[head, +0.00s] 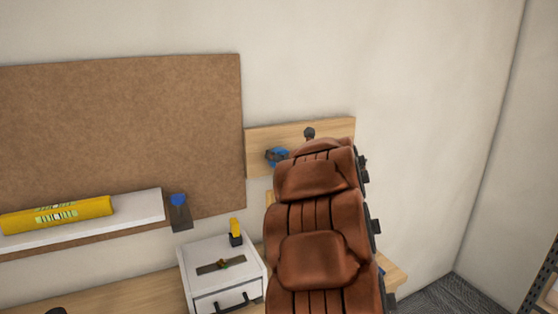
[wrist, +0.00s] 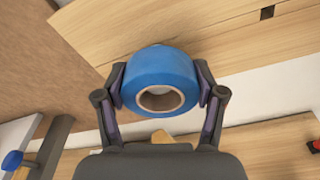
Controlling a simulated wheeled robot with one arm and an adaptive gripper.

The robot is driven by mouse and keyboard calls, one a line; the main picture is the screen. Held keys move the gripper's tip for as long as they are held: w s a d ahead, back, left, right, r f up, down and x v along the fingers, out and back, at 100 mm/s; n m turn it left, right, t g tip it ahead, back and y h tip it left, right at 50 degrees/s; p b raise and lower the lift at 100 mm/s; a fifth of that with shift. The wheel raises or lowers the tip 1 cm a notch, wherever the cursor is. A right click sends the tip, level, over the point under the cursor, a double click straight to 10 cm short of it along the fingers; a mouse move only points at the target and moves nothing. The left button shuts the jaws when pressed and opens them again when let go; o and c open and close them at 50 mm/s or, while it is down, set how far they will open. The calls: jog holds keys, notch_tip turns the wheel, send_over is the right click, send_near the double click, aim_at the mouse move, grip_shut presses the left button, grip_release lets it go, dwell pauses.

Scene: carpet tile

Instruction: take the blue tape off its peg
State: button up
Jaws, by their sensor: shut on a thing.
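The blue tape (wrist: 158,65) is a thick roll with a pale cardboard core, in the middle of the wrist view. My gripper (wrist: 160,84) is shut on it, one finger against each side of the roll. No peg shows inside the core's opening, and I cannot tell whether the roll is clear of its peg. In the head view the blue tape (head: 278,153) shows small in front of the wooden peg board (head: 263,137), partly hidden by my arm and gripper. A dark peg (wrist: 267,12) shows on the board at the upper right of the wrist view.
A white drawer box (head: 208,258) stands on the wooden bench (head: 142,290) below. The wall right of the board is bare.

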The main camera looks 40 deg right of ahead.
jog(key=f+b+v, duration=0.2)
jog(key=b+v, duration=0.1)
jog(key=v, duration=1.3)
jog(key=shift+b, duration=0.35)
